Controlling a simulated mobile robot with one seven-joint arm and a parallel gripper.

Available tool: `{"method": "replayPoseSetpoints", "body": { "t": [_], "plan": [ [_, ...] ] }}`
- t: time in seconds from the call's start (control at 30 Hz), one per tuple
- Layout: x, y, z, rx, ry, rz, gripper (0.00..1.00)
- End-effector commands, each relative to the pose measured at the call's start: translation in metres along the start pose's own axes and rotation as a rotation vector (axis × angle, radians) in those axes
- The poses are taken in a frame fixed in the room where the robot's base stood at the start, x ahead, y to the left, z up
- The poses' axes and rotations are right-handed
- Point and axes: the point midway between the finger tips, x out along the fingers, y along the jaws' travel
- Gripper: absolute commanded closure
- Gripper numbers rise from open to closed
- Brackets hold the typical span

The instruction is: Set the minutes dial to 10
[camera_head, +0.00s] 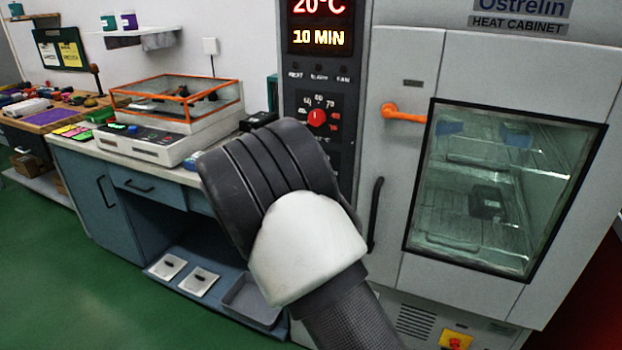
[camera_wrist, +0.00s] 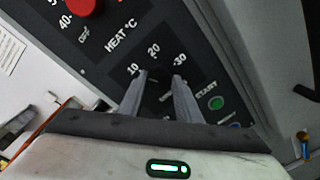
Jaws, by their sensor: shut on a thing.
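The minutes dial (camera_wrist: 160,92) is a dark knob on the cabinet's black control panel, below the marks 10, 20 and 30. My gripper (camera_wrist: 161,80) is shut on it, with one finger on each side. The fingers hide much of the dial, and its pointer cannot be made out. In the head view my arm covers the dial and the gripper. The display (camera_head: 318,38) on the heat cabinet (camera_head: 400,230) reads 20°C and 10 MIN.
The red heat dial (camera_head: 318,119) is above the minutes dial; it also shows in the wrist view (camera_wrist: 85,7). A green START button (camera_wrist: 216,103) is to the right of the fingers. An orange door handle (camera_head: 404,114) and a workbench (camera_head: 130,182) flank the panel.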

Motion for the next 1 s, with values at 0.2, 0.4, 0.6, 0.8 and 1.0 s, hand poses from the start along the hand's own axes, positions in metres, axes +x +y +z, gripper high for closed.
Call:
{"method": "replayPoseSetpoints", "body": {
  "t": [0.2,0.4,0.6,0.8,1.0],
  "plan": [
    [0.0,0.0,0.0,-0.001,0.001,-0.001,0.92],
    [0.0,0.0,0.0,-0.002,0.0,-0.001,0.51],
    [0.0,0.0,0.0,-0.002,0.0,0.0,0.51],
    [-0.016,0.001,-0.001,-0.003,0.003,0.001,0.51],
    [-0.06,0.002,0.0,-0.003,0.004,0.001,0.51]
  ]
}}
